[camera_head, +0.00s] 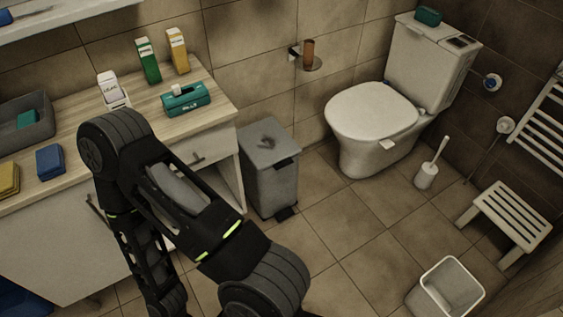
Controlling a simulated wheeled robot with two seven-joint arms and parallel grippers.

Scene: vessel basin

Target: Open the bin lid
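The grey bin (277,186) stands on the tiled floor between the wooden-topped counter and the toilet. Its lid (262,143) lies flat on top and looks shut, with a dark mark on it. A dark tab shows at the lid's front edge, and a dark pedal (285,213) is at the foot of the bin. One of my black arms crosses the lower left of the view, in front of the counter and left of the bin. Neither of my grippers shows in the view.
The counter (212,126) carries bottles, a teal tissue box (186,98), sponges and a grey basin (20,123). The toilet (372,120) stands right of the bin. A white stool (508,217) and an open white basket (447,290) are farther right. The middle floor is clear.

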